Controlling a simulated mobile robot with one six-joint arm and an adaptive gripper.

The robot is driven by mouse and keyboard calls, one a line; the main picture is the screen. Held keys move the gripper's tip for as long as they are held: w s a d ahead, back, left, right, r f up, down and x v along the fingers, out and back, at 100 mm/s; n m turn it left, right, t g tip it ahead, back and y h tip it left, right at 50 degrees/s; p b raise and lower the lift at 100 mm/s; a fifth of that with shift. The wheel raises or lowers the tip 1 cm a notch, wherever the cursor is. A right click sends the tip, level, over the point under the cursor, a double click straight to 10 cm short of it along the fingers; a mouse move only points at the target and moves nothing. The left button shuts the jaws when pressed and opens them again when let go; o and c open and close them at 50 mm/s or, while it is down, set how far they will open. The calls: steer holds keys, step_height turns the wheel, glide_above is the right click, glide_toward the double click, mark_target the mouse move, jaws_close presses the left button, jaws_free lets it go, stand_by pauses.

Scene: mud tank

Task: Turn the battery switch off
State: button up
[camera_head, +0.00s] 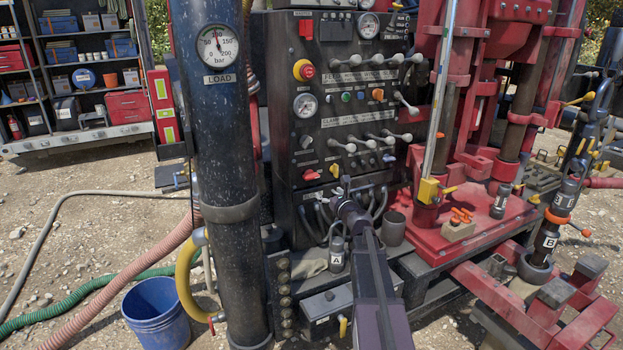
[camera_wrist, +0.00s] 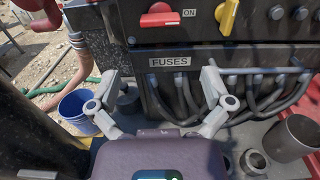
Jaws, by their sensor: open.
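The lower strip of the black control panel (camera_head: 325,110) carries a red rotary switch (camera_head: 311,174) with a yellow switch (camera_head: 334,170) to its right. I cannot read which one is the battery switch. My gripper (camera_wrist: 160,95) is open and empty, its fingers spread below the "FUSES" label (camera_wrist: 169,62). In the head view my gripper (camera_head: 345,188) is below and right of the switches, apparently touching neither.
Grey cables (camera_wrist: 200,95) hang below the panel, near the right finger. Several lever handles (camera_head: 365,142) stick out above. A dark "LOAD" cylinder (camera_head: 213,150) stands left of the panel. A grey cup (camera_head: 393,228) and bottle A (camera_head: 337,255) stand on the ledge below.

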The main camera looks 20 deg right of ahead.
mark_target(313, 178)
steer(key=w, duration=1.3)
steer(key=shift+a, duration=0.15)
steer(key=c, duration=0.9)
